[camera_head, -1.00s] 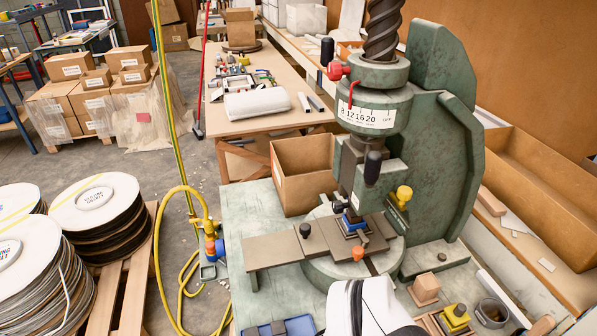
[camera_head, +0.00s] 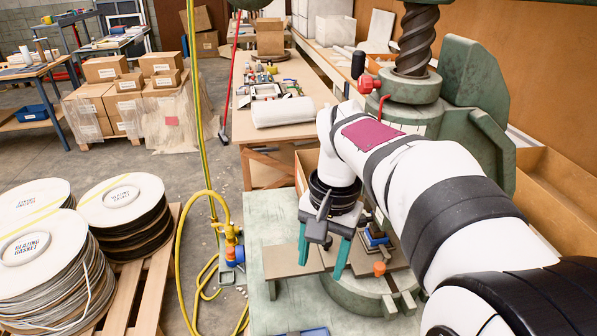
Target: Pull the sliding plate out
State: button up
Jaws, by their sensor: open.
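The sliding plate (camera_head: 281,259) is a flat brown-grey strip that juts out to the left from under the green fly press (camera_head: 480,70). My gripper (camera_head: 320,270) has two teal fingers pointing down, spread apart, over the plate's left part. A blue part (camera_head: 376,240) sits on the press bed, to the right of my gripper. An orange knob (camera_head: 379,268) stands at the near edge there.
A cardboard box (camera_head: 306,165) is behind my gripper, partly hidden. My white arm covers much of the press and the right of the bench. A yellow hose (camera_head: 181,250) hangs left of the green bench top (camera_head: 262,225).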

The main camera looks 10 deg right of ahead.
jog(key=shift+m+h, duration=0.5)
jog(key=shift+m, duration=0.4)
jog(key=w+d+f, duration=0.2)
jog(key=w, duration=0.3)
jog(key=w+d+f, duration=0.2)
jog(key=w, duration=0.4)
jog(key=w+d+f, duration=0.2)
jog(key=w, duration=0.3)
jog(key=shift+w+d, duration=0.1)
jog(key=shift+w, duration=0.25)
jog(key=f, duration=0.7)
jog(key=shift+w+f, duration=0.2)
jog(key=shift+f, duration=0.15)
grip_shut()
